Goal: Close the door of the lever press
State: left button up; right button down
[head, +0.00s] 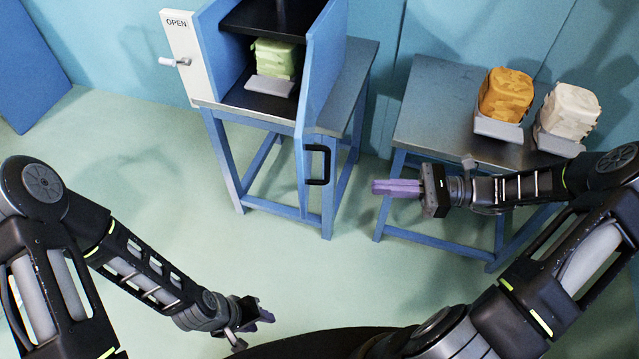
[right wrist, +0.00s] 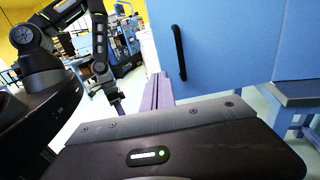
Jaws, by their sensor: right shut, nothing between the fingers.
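The lever press (head: 222,50) is a blue box on a blue stand, with a white side panel marked OPEN and a small lever (head: 175,62). Its blue door (head: 319,75) stands open, swung out toward me on the right side, with a black handle (head: 317,165) low on it. A green block (head: 274,60) sits inside on a grey holder. My right gripper (head: 374,187) is shut and empty, right of the handle and apart from it. The right wrist view shows the door (right wrist: 228,45) and handle (right wrist: 179,52) ahead. My left gripper (head: 268,316) is low, far from the press; its jaw state is unclear.
A grey-topped side table (head: 430,105) stands at the right, with an orange block (head: 506,95) and a white block (head: 570,110) on grey holders. My right forearm passes in front of its near edge. The floor before the press is clear.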

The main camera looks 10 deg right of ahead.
jog(key=a, duration=0.1)
jog(key=p, duration=0.2)
send_near(305, 184)
jog(key=x, duration=0.5)
jog(key=shift+a+r, duration=0.2)
jog(key=shift+a, duration=0.05)
jog(key=shift+w+a+f, duration=0.1)
jog(key=shift+w+a, duration=0.1)
jog(key=shift+a, duration=0.5)
